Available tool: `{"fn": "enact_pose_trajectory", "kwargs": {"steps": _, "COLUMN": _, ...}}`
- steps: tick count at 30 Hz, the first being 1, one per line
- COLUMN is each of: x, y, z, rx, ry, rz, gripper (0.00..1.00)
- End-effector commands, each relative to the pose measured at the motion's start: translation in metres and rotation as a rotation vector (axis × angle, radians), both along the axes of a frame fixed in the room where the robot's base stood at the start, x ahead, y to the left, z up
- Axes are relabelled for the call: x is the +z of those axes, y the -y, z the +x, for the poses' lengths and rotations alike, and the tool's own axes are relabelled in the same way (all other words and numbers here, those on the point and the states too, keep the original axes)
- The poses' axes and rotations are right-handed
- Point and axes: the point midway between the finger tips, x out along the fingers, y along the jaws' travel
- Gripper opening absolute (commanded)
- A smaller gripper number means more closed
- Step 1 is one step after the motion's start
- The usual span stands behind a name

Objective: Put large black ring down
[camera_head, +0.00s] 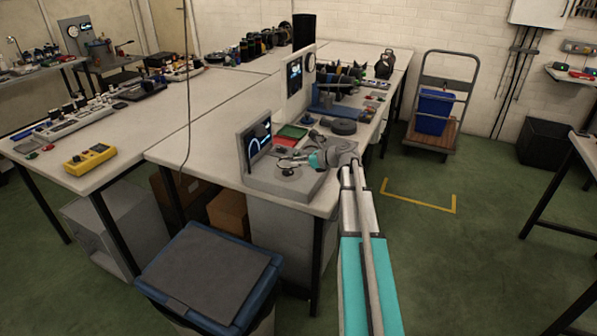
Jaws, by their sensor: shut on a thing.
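My gripper (291,161) reaches left from the teal and grey arm, low over the grey base (265,182) of a bench device with an upright screen panel (256,142). It is shut on a thin dark ring, the large black ring (288,171), seen small at the fingertips just above the base. The fingers partly hide it, and I cannot tell whether it touches the base. A thick dark round piece (343,126) lies on the table behind my gripper.
A green tray (293,132) and a red tray (285,142) lie behind the screen panel. A blue bin with a dark lid (210,275) stands in front of the table. A yellow meter (90,159) lies at left. The white table (200,140) left of the device is clear.

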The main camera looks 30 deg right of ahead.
Motion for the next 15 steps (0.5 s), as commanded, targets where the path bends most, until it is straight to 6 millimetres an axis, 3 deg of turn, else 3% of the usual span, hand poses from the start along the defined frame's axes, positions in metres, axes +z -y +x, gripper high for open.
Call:
{"fn": "enact_pose_trajectory", "kwargs": {"steps": 9, "x": -0.029, "y": -0.001, "z": 0.003, "rx": 0.000, "ry": 0.000, "rz": 0.000, "gripper": 0.07}}
{"fn": "enact_pose_trajectory", "kwargs": {"steps": 15, "x": -0.034, "y": -0.001, "z": 0.003, "rx": 0.001, "ry": 0.000, "rz": 0.000, "gripper": 0.07}}
